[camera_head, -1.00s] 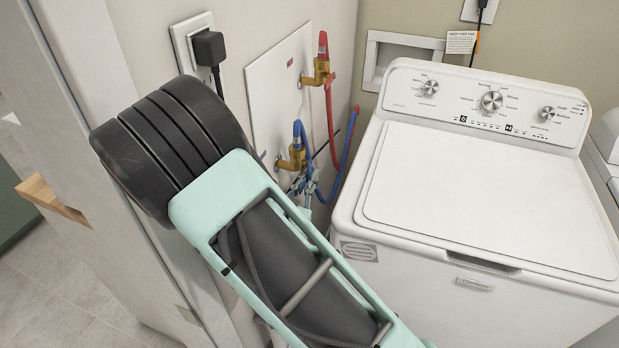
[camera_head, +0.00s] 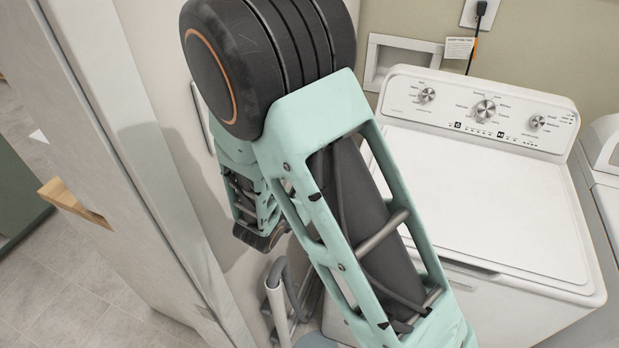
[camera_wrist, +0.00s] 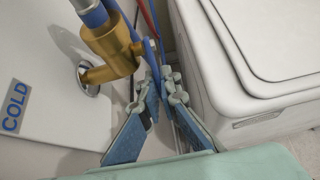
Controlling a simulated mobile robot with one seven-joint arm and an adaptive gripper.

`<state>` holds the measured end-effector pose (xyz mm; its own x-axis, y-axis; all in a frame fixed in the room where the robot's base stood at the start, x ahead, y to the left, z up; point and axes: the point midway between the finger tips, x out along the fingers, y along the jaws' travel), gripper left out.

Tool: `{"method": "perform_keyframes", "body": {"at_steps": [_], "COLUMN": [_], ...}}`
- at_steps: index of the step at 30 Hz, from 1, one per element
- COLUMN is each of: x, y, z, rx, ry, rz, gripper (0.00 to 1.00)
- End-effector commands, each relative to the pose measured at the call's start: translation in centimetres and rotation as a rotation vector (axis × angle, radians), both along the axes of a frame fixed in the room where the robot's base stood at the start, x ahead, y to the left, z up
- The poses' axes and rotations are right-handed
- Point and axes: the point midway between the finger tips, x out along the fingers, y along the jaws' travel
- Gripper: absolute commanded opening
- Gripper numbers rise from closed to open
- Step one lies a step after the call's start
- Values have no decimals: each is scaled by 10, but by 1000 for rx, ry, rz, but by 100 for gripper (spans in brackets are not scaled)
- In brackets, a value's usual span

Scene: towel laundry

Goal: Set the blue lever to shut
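In the wrist view a brass valve (camera_wrist: 108,45) stands out from the white panel beside the word COLD. A flat blue lever (camera_wrist: 150,54) sits at the right end of the valve, its lower end by my fingertips. My gripper (camera_wrist: 157,86) is just below and right of the valve, its two fingertips close together with the lever's end between or just behind them. I cannot tell whether they touch it. In the head view my arm hides the valve, the lever and my gripper.
The white washer (camera_head: 470,190) stands close on the right, and its edge also shows in the wrist view (camera_wrist: 240,60). Blue and red hoses (camera_wrist: 152,20) run behind the fingers. A white door frame (camera_head: 110,150) is at the left.

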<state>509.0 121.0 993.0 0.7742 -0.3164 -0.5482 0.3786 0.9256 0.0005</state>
Motion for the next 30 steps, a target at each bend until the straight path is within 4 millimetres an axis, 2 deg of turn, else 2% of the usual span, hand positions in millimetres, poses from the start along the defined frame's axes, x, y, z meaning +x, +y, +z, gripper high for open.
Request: {"method": "perform_keyframes", "body": {"at_steps": [1,9,30], "x": [0,-6,-12], "y": [0,3,5], "z": [10,10,20], "rx": [22,91,223], "ry": [38,210,519], "rz": [-4,-3,-6], "gripper": [0,0,0]}}
